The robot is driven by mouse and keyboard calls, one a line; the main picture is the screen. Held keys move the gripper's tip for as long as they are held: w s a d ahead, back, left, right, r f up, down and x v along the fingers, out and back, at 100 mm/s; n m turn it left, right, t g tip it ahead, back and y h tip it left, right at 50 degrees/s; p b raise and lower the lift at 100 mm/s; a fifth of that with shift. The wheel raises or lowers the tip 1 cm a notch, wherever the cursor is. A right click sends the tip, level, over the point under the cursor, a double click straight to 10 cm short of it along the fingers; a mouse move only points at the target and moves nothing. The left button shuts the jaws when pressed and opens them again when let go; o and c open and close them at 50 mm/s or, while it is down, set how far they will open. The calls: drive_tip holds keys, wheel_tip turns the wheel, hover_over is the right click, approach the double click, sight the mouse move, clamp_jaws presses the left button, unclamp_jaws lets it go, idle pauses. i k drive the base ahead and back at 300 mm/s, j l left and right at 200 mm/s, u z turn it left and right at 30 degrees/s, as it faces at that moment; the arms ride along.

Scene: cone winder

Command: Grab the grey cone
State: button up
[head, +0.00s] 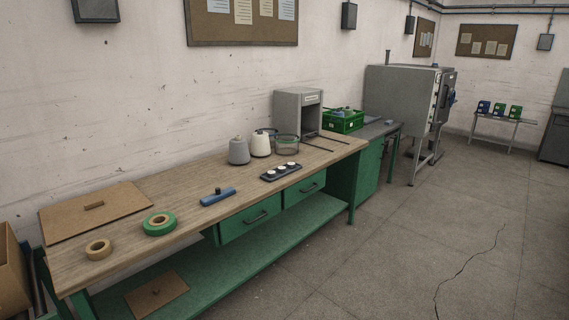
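The grey cone (239,151) stands upright on the wooden workbench (190,180), toward the back edge near the middle. A cream cone (260,144) stands just to its right, very close to it. My gripper is not in view, and nothing covers the grey cone from this side.
Glass bowls (287,144) and a grey cabinet (298,113) stand right of the cones. A black tray with white pieces (281,172), a blue tool (218,196), green tape (160,224) and tan tape (98,249) lie nearer the front. The floor (400,250) before the bench is clear.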

sight(239, 152)
drive_tip(key=i+l+z, duration=0.1)
drive_tip(key=i+z, duration=0.2)
drive_tip(key=i, duration=0.4)
drive_tip(key=i+z, duration=0.3)
drive_tip(key=i, duration=0.35)
drive_tip(key=i+j+z, duration=0.3)
drive_tip(key=i, duration=0.4)
drive_tip(key=i+j+u, duration=0.15)
drive_tip(key=i+u, duration=0.65)
drive_tip(key=i, duration=0.15)
drive_tip(key=i+l+u, duration=0.15)
drive_tip(key=i+u, duration=0.25)
drive_tip(key=i+l+u, duration=0.4)
drive_tip(key=i+u, duration=0.45)
drive_tip(key=i+l+u, duration=0.15)
drive_tip(key=i+u, duration=0.3)
drive_tip(key=i, duration=0.15)
